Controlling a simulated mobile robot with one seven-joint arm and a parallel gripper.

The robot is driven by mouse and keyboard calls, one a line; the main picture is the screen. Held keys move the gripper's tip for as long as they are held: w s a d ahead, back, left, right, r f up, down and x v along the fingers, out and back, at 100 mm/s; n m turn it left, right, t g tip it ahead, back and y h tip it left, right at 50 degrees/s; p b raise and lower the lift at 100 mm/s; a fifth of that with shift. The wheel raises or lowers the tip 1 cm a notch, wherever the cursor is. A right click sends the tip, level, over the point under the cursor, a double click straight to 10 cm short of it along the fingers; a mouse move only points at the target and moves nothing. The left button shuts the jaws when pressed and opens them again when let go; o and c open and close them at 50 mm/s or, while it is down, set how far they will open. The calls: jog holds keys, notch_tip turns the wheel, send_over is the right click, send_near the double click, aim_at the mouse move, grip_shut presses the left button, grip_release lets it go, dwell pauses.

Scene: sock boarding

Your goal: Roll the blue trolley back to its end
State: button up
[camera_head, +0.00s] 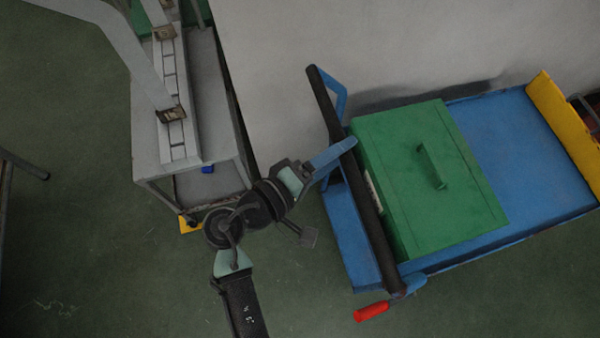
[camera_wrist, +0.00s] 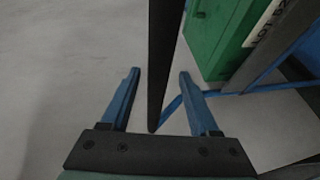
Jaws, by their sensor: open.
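The blue trolley (camera_head: 545,150) stands at the right, with a black push bar (camera_head: 365,205) across its near end and a red grip (camera_head: 371,312) low on that end. A green lidded box (camera_head: 415,165) sits on its deck. My gripper (camera_head: 345,151) is at the upper half of the push bar. In the wrist view my gripper (camera_wrist: 159,75) is open, its blue fingers on either side of the black bar (camera_wrist: 163,60). The bar appears apart from both fingers; how deep it lies between them is unclear. The green box (camera_wrist: 208,35) also shows there.
A grey bench (camera_head: 215,90) with metal forms stands at the left, close to my arm. A pale wall (camera_head: 400,45) runs behind the trolley. The trolley's far end has a yellow board (camera_head: 560,105). Green floor (camera_head: 500,300) is clear in front.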

jog(key=v, duration=0.9)
jog(key=shift+s+a, duration=0.1)
